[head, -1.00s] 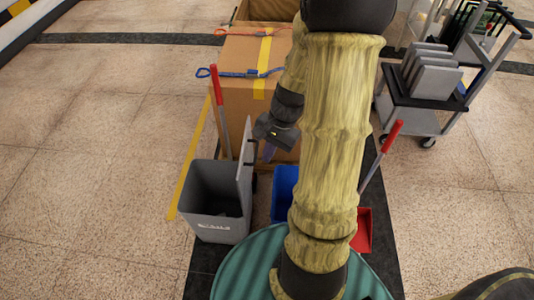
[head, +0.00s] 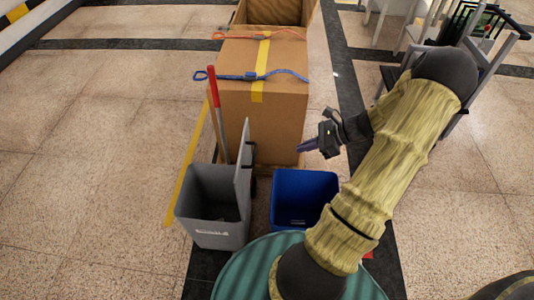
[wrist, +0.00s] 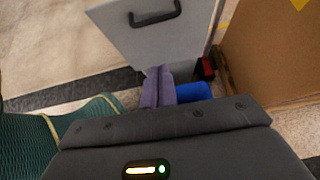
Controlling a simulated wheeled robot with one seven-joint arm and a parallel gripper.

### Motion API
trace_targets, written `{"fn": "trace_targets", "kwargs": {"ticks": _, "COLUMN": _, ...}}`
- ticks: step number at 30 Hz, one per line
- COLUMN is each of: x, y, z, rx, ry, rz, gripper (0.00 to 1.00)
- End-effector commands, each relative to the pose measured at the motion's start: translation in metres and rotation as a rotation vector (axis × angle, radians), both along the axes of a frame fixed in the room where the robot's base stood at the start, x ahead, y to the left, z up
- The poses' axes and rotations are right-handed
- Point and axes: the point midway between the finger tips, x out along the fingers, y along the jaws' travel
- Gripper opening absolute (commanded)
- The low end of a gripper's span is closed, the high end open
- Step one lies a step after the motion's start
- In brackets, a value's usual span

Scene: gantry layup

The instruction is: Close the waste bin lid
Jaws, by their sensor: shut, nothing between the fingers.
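The grey waste bin (head: 213,210) stands on the floor at the lower left of the head view, its top open. Its grey lid (head: 243,160) stands upright along the bin's right side. In the wrist view the lid (wrist: 150,42) fills the top middle as a flat grey panel with a black handle (wrist: 153,14). My gripper (head: 303,147) is to the right of the lid, apart from it, with its purple fingers pointing left toward it. In the wrist view the fingers (wrist: 158,75) are together and empty, below the panel's lower edge.
A blue bin (head: 305,195) stands right of the grey bin, below my gripper. A large cardboard box (head: 270,115) with straps stands behind both. A red-handled pole (head: 216,110) leans behind the grey bin. A cart is at the upper right. The floor on the left is clear.

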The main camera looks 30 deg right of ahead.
Motion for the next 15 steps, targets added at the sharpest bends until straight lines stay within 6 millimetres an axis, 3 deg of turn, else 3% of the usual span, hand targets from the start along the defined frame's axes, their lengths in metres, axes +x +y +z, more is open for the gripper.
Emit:
{"fn": "trace_targets", "kwargs": {"ticks": 7, "x": 0.006, "y": 0.01, "z": -0.01, "rx": 0.0, "ry": 0.0, "rz": 0.002, "gripper": 0.0}}
{"fn": "trace_targets", "kwargs": {"ticks": 15, "x": 0.027, "y": 0.041, "z": -0.036, "rx": 0.002, "ry": 0.001, "rz": 0.005, "gripper": 0.0}}
